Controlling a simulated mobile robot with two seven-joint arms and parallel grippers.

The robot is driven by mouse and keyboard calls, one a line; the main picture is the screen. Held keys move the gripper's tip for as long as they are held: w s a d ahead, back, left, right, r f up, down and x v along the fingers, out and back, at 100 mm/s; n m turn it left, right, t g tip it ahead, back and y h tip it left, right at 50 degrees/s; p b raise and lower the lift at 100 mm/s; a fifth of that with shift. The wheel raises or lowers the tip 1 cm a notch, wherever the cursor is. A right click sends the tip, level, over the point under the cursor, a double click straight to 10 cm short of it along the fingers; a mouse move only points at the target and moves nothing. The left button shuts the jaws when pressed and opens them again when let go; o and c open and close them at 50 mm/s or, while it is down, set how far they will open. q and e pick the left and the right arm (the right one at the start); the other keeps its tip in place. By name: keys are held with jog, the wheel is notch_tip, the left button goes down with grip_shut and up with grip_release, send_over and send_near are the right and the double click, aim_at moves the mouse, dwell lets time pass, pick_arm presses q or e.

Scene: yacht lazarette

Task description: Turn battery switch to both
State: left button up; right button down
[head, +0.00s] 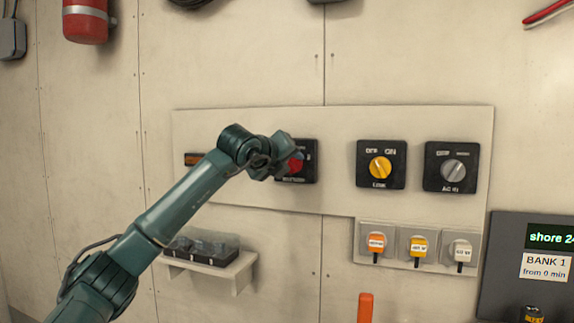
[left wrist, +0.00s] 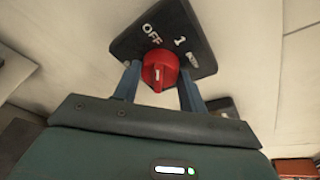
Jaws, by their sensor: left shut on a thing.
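The battery switch is a dark square plate (head: 310,147) with a red knob (head: 296,163) on the white wall panel. In the left wrist view its plate (left wrist: 187,20) carries the words OFF and 1, with another label partly hidden at the right. The red knob (left wrist: 160,66) shows there with a short white mark on its face. I cannot tell exactly which label the mark points to. My left gripper (head: 284,160) is at the switch, with its two blue-grey fingers (left wrist: 158,85) on either side of the knob, shut on it. My right gripper is not in view.
To the right on the panel are a yellow-knobbed switch (head: 380,168) and a grey-knobbed switch (head: 453,171). Below them hang several tagged plugs (head: 418,245). A small shelf (head: 238,272) with a dark terminal box is at lower left. A display panel (head: 507,285) stands at right.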

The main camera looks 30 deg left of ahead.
pick_arm(q)
jog(key=m+y, duration=0.1)
jog(key=m, duration=0.1)
jog(key=shift+d+m+g, duration=0.1)
jog(key=shift+m+g, duration=0.2)
jog(key=shift+m, duration=0.1)
jog(key=m+y+b, duration=0.1)
jog(key=m+y, duration=0.1)
jog(key=m, duration=0.1)
jog(key=shift+d, duration=0.15)
jog(key=shift+f+m+y+b, duration=0.1)
jog(key=shift+m+y+b, duration=0.3)
jog(key=shift+m, duration=0.8)
jog(key=shift+d+m+y, duration=0.1)
jog(key=shift+m+y, duration=0.3)
jog(key=shift+m, duration=0.4)
jog(key=shift+m+y+b, duration=0.3)
jog(key=shift+m+b, duration=0.15)
jog(key=shift+m, duration=0.15)
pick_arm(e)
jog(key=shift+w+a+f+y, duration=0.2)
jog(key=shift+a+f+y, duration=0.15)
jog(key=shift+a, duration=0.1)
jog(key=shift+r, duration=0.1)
pick_arm(q)
jog(key=o, duration=1)
jog(key=shift+c, duration=0.2)
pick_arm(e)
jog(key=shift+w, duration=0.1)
